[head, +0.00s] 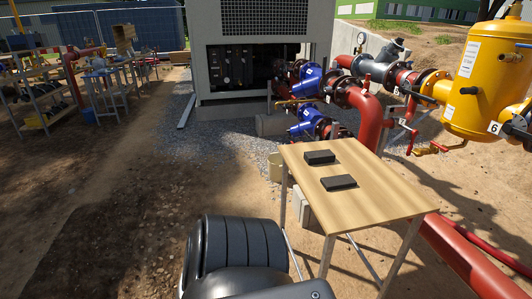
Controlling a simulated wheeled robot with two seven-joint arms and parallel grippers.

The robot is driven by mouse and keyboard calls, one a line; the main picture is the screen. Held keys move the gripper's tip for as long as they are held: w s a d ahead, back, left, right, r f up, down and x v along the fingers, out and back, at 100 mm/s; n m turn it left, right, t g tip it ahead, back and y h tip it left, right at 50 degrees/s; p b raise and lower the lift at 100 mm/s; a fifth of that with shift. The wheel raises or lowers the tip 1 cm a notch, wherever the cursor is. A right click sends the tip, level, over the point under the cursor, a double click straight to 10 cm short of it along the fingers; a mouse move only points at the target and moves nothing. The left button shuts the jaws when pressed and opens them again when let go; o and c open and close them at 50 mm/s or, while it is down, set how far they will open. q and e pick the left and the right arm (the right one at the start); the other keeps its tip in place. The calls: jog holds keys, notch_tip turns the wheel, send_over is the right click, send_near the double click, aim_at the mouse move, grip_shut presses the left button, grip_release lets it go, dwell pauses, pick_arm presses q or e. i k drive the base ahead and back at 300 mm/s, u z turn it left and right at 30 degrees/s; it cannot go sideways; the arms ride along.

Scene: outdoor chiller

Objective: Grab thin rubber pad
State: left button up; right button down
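Two black rectangular pads lie apart and flat on a light wooden table in the head view. One pad (319,157) is toward the back left of the tabletop. The other pad (338,182) is nearer to me and slightly right. The nearer one looks a little thinner, but the difference is hard to tell from here. Nothing touches either pad. Neither my left nor my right gripper shows in the view. Dark rounded parts, likely mine, fill the bottom centre.
The wooden table (385,200) stands on thin metal legs, its top otherwise bare. Red and blue pipework (368,115) and a yellow tank (478,80) stand behind and right. Open dirt ground (110,215) lies left.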

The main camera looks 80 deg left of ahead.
aim_at(344, 181)
jog(key=u, duration=1.4)
jog(key=i, duration=1)
